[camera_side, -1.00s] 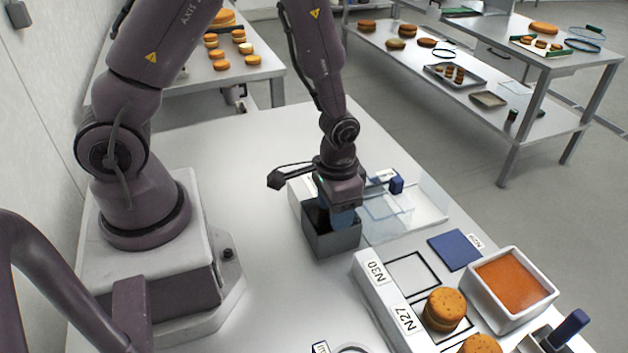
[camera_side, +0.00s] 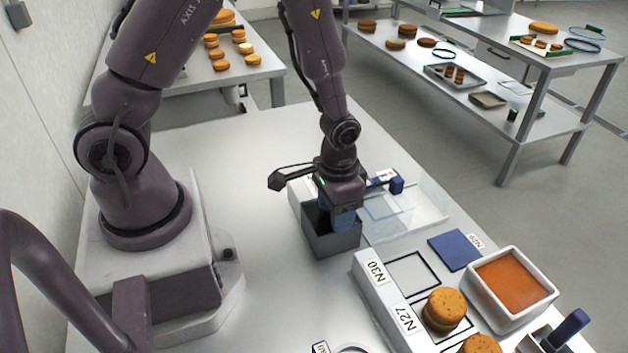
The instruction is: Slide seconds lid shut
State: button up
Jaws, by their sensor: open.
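A dark grey open-topped box (camera_side: 335,243) stands on the white table near the middle of the side view. My gripper (camera_side: 343,220) points down over its opening, with blue fingertips at or inside its right part. The gripper is open, but the gap between the fingers is hard to see. A clear panel (camera_side: 425,222), which looks like the sliding lid, lies just right of the box. A small blue block (camera_side: 397,186) stands at the panel's far side. My gripper and wrist hide part of the box's opening and the panel's near end.
A white rack labelled N30 and N27 (camera_side: 385,300) stands in front, with round filled biscuits (camera_side: 444,309). A blue square (camera_side: 455,250) and a white tub of orange filling (camera_side: 510,287) are at right. The table left of the box is clear.

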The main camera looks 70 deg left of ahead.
jog(key=shift+s+f, duration=0.15)
jog(key=shift+f, duration=0.05)
jog(key=shift+r, duration=0.15)
jog(key=o, duration=0.6)
jog(key=shift+r, duration=0.4)
jog(key=shift+o, duration=0.6)
jog(key=shift+r, duration=3.1)
